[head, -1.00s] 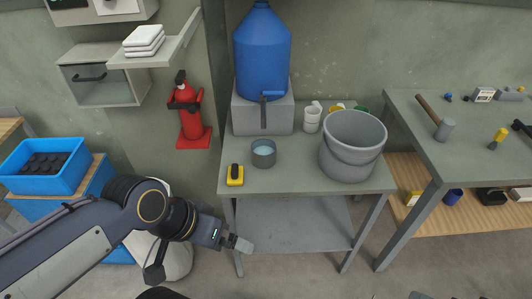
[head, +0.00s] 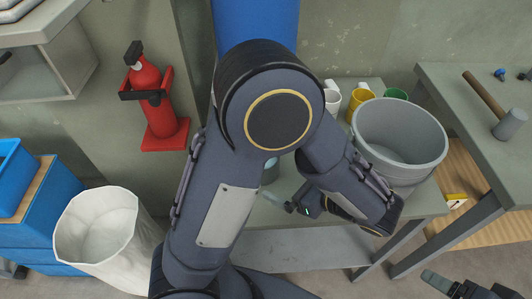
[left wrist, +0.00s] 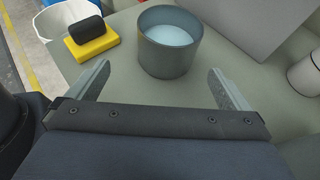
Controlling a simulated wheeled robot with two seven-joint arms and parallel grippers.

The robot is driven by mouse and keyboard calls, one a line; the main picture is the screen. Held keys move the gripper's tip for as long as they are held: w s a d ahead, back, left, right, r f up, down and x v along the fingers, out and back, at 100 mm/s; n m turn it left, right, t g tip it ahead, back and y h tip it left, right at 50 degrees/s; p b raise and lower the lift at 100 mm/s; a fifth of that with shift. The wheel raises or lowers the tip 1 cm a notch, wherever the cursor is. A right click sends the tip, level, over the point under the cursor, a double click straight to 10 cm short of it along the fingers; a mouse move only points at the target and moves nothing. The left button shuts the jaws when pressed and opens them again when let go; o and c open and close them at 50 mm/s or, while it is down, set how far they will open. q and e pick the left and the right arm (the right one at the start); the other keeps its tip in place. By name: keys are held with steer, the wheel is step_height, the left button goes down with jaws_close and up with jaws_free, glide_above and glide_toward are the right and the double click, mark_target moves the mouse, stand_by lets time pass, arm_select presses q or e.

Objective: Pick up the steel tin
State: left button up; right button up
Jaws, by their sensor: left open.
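The steel tin (left wrist: 170,42) is a dark grey round tin with pale blue contents, upright on the grey table. In the left wrist view it stands just beyond and between the fingers of my left gripper (left wrist: 160,88), which is open and empty. In the head view my left arm covers most of the tin (head: 270,170); only a small part shows. There my left gripper (head: 284,203) is low in front of it, partly hidden by its own arm. My right gripper (head: 440,284) shows only partly at the bottom right edge.
A yellow and black object (left wrist: 92,38) sits left of the tin. A large grey bucket (head: 400,135) and several mugs stand to the right on the table. A blue barrel (head: 255,22) is behind. A white bin (head: 95,230) and fire extinguisher (head: 150,90) are at left.

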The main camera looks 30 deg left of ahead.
arm_select(q)
steer(key=shift+w+d+f, duration=0.1)
steer(key=shift+w+f, duration=0.2)
steer(key=shift+w, duration=0.2)
steer(key=shift+w+a+m+t, duration=0.15)
steer(key=shift+a+m+t, duration=0.15)
steer(key=shift+t, duration=0.1)
steer(key=x, duration=0.7)
steer(key=shift+s+f, duration=0.2)
steer(key=shift+s, duration=0.1)
steer(key=shift+c, duration=0.3)
steer(key=c, duration=1)
steer(key=shift+c, duration=0.2)
steer(key=shift+d+r, duration=0.1)
steer(key=shift+r, duration=0.05)
